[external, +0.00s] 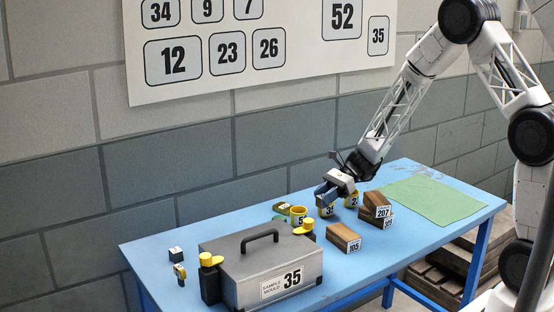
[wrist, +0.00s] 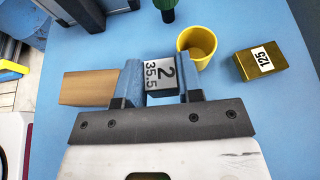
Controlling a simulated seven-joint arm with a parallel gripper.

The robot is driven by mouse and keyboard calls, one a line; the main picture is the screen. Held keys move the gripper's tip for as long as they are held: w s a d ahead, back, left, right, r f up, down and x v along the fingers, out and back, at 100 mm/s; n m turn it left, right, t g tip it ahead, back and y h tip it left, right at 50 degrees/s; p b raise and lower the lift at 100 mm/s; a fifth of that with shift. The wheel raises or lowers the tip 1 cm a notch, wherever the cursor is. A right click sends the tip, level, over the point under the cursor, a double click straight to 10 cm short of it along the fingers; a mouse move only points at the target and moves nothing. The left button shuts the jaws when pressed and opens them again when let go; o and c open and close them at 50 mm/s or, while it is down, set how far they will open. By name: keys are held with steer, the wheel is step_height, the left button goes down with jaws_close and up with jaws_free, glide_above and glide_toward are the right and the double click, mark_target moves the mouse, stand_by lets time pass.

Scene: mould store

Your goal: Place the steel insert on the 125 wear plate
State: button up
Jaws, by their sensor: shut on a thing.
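My gripper (wrist: 161,82) is shut on the steel insert (wrist: 160,70), a small grey block marked 2 and 35.5, held between the two blue fingers. In the external view my gripper (external: 327,194) is low over the middle of the blue table, and the insert is hard to make out there. In the external view the small brassy block beyond the yellow cup seems to be this plate (external: 283,206).
A yellow cup (wrist: 198,45) stands between the insert and the plate in the wrist view. The grey sample mould (external: 262,267) with a handle stands front left. Wooden blocks marked 105 (external: 343,237) and 207 (external: 374,206) stand nearby. A green mat (external: 430,202) lies clear at right.

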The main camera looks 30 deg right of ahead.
steer(key=shift+s+d, duration=0.15)
steer(key=shift+s, duration=0.05)
steer(key=shift+w, duration=0.15)
glide_above(287, 205)
steer(key=shift+f, duration=0.8)
stand_by(0.3)
steer(key=shift+f, duration=1.7)
steer(key=shift+f, duration=0.15)
